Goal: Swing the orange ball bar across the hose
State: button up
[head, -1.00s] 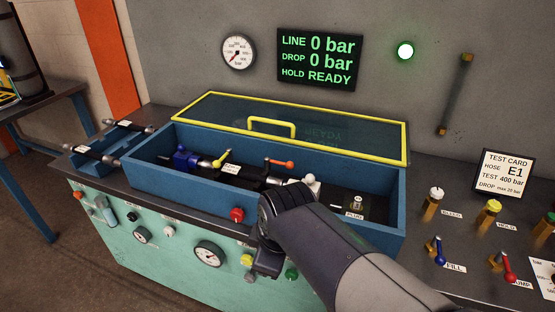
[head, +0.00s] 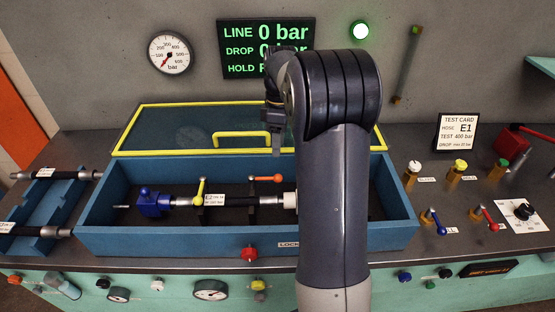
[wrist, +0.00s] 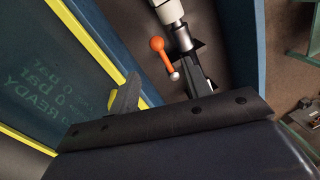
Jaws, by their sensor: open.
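The orange ball bar (head: 265,179) stands inside the blue trough, behind the hose (head: 235,200), with its ball end pointing right. It also shows in the wrist view, where its orange ball (wrist: 157,44) is just beyond the jaws. The hose lies lengthwise in the trough, and its right part is hidden by my arm. A yellow ball bar (head: 201,187) stands farther left, by the hose's left fitting. My gripper (head: 274,138) is open and empty, above and behind the orange bar, in front of the raised lid. In the wrist view the jaws (wrist: 160,88) are apart, touching nothing.
The clear lid (head: 120,128) with yellow frame and handle leans open behind the trough (head: 150,243). A blue clamp (head: 152,203) holds the hose's left end. A rack (head: 45,215) of hoses stands left; valves and levers (head: 434,222) stand right. The display is partly hidden.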

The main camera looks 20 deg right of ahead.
aim_at(278, 175)
jog(key=f, duration=0.3)
jog(key=s+f+p, duration=0.1)
jog(key=f, duration=0.6)
jog(key=shift+s+a+f, duration=0.15)
jog(key=shift+a+f, duration=0.15)
grip_shut()
dwell(0.3)
